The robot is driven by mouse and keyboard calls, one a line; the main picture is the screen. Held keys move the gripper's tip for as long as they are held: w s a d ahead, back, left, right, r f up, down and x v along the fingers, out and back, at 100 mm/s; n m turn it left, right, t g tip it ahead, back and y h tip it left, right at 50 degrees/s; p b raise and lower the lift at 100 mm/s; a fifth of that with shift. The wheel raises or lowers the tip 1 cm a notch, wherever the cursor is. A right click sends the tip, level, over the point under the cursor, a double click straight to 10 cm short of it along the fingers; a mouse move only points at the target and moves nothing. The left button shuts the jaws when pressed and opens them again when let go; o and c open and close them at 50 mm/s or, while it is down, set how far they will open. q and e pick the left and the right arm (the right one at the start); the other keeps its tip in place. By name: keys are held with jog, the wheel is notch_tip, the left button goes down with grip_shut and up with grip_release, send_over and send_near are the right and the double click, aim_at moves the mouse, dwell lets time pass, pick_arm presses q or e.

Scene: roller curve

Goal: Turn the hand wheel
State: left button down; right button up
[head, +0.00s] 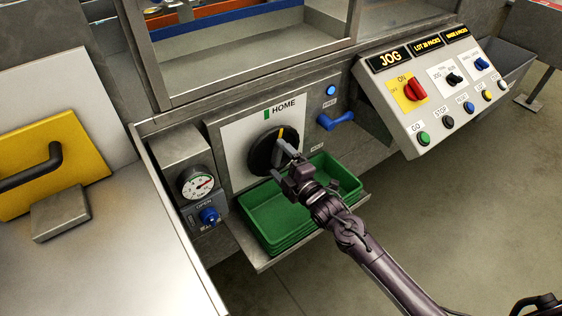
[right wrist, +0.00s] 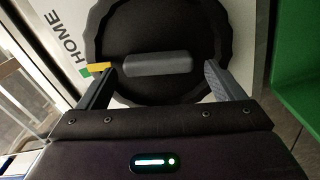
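The black hand wheel (head: 261,153) is on a white plate under the HOME label (head: 284,106) and a green mark (head: 267,114). Its yellow mark (head: 281,132) sits to the right of the green mark. In the right wrist view the wheel (right wrist: 150,20) has a grey grip bar (right wrist: 157,64) across it. My right gripper (head: 287,152) is at the wheel's right side. Its fingers (right wrist: 162,80) are apart, with the bar between them and small gaps at its ends. The left finger is close to the yellow mark. My left gripper is not in view.
A green tray (head: 347,178) lies below the wheel, under my right arm. A blue lever (head: 337,121) is to the right, a gauge (head: 197,184) and blue knob (head: 208,215) to the left. The JOG control panel (head: 435,125) juts out at the right.

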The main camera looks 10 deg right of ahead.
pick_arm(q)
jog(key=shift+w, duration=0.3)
pick_arm(e)
jog(key=shift+s+d, duration=0.1)
jog(key=shift+s, duration=0.05)
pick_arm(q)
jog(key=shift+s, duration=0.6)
pick_arm(e)
jog(key=v, duration=0.7)
jog(key=shift+s, duration=0.2)
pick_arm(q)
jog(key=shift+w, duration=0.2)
